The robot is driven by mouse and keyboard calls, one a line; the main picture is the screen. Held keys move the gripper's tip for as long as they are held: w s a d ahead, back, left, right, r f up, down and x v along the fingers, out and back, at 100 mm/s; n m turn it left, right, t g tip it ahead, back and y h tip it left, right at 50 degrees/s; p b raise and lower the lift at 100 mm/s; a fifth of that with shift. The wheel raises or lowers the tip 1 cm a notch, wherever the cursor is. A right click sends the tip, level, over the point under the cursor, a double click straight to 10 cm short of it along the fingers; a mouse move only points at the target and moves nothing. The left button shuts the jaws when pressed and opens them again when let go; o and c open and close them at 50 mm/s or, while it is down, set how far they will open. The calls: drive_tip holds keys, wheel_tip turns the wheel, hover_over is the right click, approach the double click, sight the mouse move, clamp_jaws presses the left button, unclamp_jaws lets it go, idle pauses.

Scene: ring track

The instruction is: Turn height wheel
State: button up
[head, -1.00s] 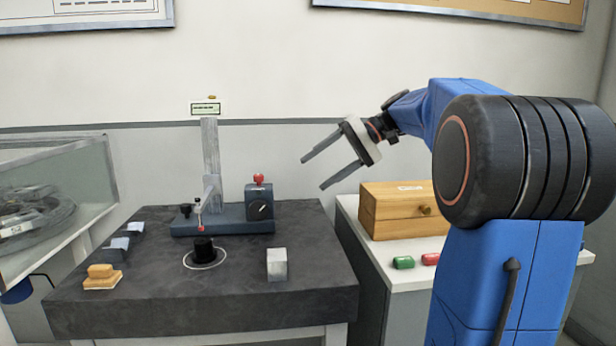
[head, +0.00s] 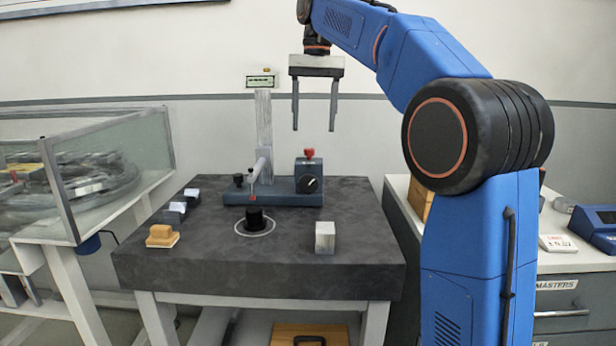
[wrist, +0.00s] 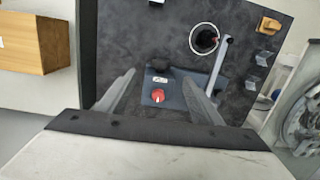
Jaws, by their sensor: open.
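A grey gauge stand with a dark blue base (head: 275,197) and an upright column (head: 264,125) stands at the back of the dark stone table. I cannot tell which is the height wheel. My gripper (head: 314,128) is open and empty, pointing down above the box, apart from the red knob. In the wrist view the red knob (wrist: 158,96) shows between the spread fingers.
A black round piece (head: 255,217) stands in a white ring near the stand. A glass-sided case (head: 115,165) stands left; a white-topped cabinet (head: 575,258) stands right.

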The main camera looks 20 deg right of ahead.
sight(315, 177)
drive_tip(key=shift+t+h, duration=0.3)
drive_tip(key=shift+h, duration=0.4)
drive_tip(key=f, duration=0.5)
drive_tip(key=a+f, duration=0.1)
drive_tip(key=f, duration=0.9)
drive_tip(key=shift+w+a, duration=0.1)
drive_tip(key=shift+a, duration=0.15)
drive_tip(key=c, duration=1.1)
drive_tip(key=shift+d, duration=0.1)
drive_tip(key=y, duration=0.1)
drive_tip(key=t+y, duration=0.1)
drive_tip(key=y, duration=0.1)
drive_tip(key=shift+d, duration=0.35)
drive_tip(key=shift+s+d+f+t+y, duration=0.15)
drive_tip(key=shift+t+y, duration=0.2)
drive_tip(key=shift+y, duration=0.8)
drive_tip(key=shift+s+d+f+t+y, duration=0.15)
drive_tip(key=shift+t+y, duration=0.2)
drive_tip(key=shift+y, duration=0.8)
